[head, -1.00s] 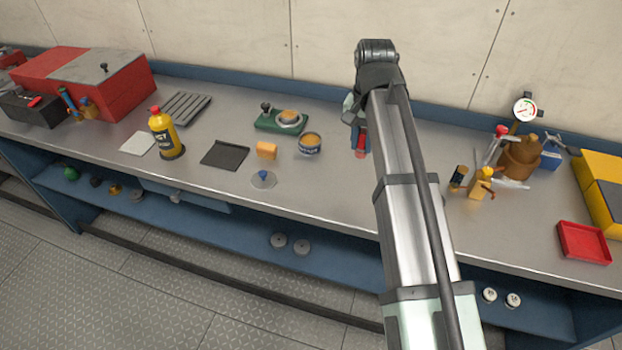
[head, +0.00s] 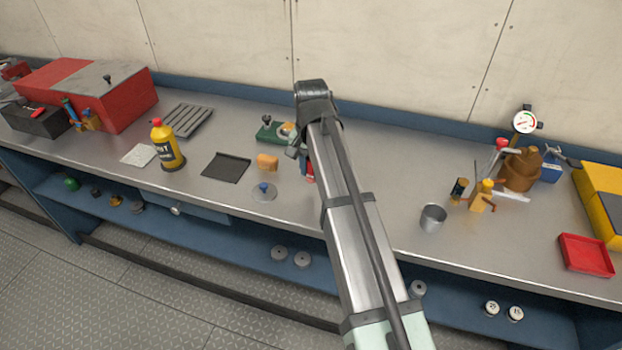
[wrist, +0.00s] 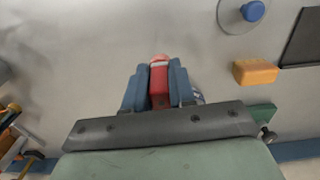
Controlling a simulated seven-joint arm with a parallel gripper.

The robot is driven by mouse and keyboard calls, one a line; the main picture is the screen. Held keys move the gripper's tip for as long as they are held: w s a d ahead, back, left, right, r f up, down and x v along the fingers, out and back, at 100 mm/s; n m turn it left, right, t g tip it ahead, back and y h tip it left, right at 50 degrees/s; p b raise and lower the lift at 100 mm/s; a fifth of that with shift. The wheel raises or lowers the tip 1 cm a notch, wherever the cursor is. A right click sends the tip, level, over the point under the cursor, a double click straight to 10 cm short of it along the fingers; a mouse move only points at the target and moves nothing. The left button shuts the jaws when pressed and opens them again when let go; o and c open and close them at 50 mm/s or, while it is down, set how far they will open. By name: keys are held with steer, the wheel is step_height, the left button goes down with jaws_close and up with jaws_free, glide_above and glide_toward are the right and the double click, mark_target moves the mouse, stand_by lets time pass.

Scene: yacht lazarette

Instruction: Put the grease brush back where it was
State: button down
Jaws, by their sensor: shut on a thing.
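My gripper (wrist: 157,82) is shut on a red thing (wrist: 159,84) with a pale pinkish end, seen between its blue fingers in the wrist view. It looks like the grease brush's handle, but bristles are not visible. In the head view only a bit of red (head: 310,173) shows beside my arm, which hides most of the gripper. A sliver of something blue and white (wrist: 198,97) shows just right of the fingers in the wrist view. Whether the held thing touches the bench cannot be told.
Left of my gripper are an orange block (head: 267,162), a clear disc with blue knob (head: 264,191), a black tray (head: 227,167) and a green-based fixture (head: 268,130). A metal cup (head: 433,217) stands to the right, before a cluster of tools (head: 520,170). Bench between is clear.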

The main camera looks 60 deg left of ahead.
mark_target(311, 175)
steer(key=shift+f, duration=2.05)
steer(key=shift+f, duration=0.2)
steer(key=c, duration=0.9)
jaws_free()
steer(key=shift+c, duration=0.2)
step_height(311, 175, up, 12)
steer(key=shift+r, duration=0.2)
